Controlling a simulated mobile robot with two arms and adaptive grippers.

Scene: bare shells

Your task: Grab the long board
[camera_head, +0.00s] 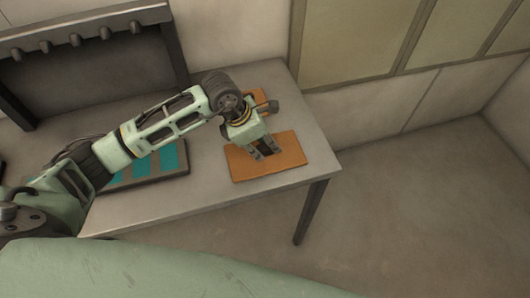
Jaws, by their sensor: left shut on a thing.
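A flat orange board (282,167) lies at the right end of the grey table. My left gripper (265,153) points down over its far half, with its fingers shut on the board. The board appears level and close to the tabletop; I cannot tell whether it is lifted. A second orange piece (261,96) shows behind the gripper, partly hidden by my left wrist, so its length is unclear. My right gripper is not in view.
The grey table (205,193) has a dark tray (150,180) with teal pieces, partly under my left arm. A dark rack with pegs (90,30) stands at the back left. Walls lie behind. The floor to the right is clear.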

